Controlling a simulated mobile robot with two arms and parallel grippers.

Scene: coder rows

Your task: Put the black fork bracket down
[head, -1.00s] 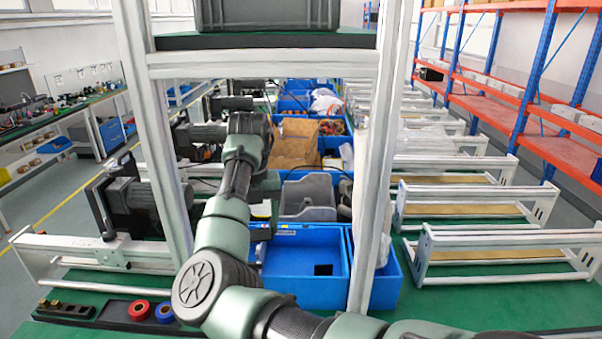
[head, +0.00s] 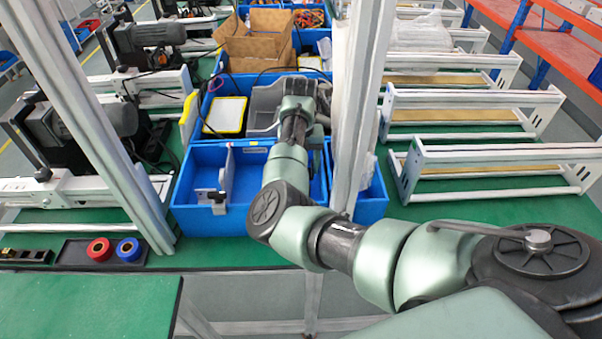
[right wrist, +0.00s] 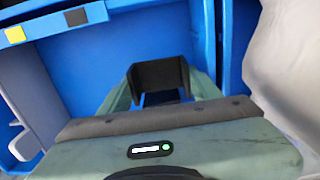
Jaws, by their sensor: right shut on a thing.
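The black fork bracket (right wrist: 160,75), a dark U-shaped piece, shows between the fingers of my right gripper (right wrist: 160,92) in the right wrist view. The gripper is shut on it. Blue bin surfaces lie behind and around it; I cannot tell whether the bracket touches the bin. In the head view my right arm reaches over the blue front bin (head: 240,215), and its wrist and forearm hide the gripper and bracket. My left gripper is not in view.
A grey divider-like part (head: 226,177) stands in the front bin's left side. A metal post (head: 355,110) rises close right of my forearm. A narrow blue bin (head: 372,207) adjoins it. A tray with red and blue rings (head: 75,252) lies at left.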

